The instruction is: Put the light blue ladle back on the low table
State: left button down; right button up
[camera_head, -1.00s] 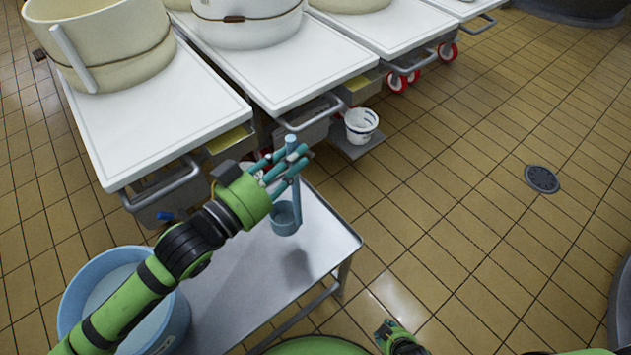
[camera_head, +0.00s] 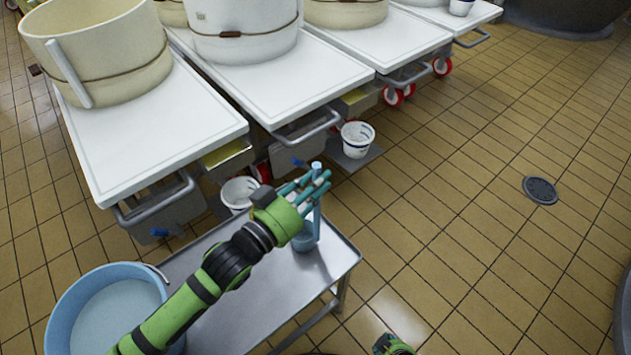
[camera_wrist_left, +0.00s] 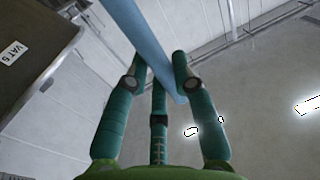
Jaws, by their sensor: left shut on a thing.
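The light blue ladle (camera_head: 304,240) is upright, its handle rising through the fingers of my left gripper (camera_head: 308,188) and its cup hanging below. The left gripper is shut on the handle, which also shows as a pale blue bar (camera_wrist_left: 145,45) between the fingers in the left wrist view. The cup is over the far right part of the low steel table (camera_head: 325,270); I cannot tell whether it touches the top. A green part of my right arm (camera_head: 392,345) shows at the bottom edge; its fingers cannot be made out.
A large light blue tub (camera_head: 62,315) with pale liquid stands at the table's left end. White buckets (camera_head: 357,138) and (camera_head: 238,193) sit beyond the table, below white-topped carts (camera_head: 150,140) carrying vats. The tiled floor at right is open, with a drain (camera_head: 540,190).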

pick_arm(q)
jog(key=shift+f, duration=0.2)
jog(key=c, duration=1)
grip_release()
jog(key=shift+c, duration=0.2)
jog(key=shift+r, duration=0.1)
jog(key=v, duration=1.2)
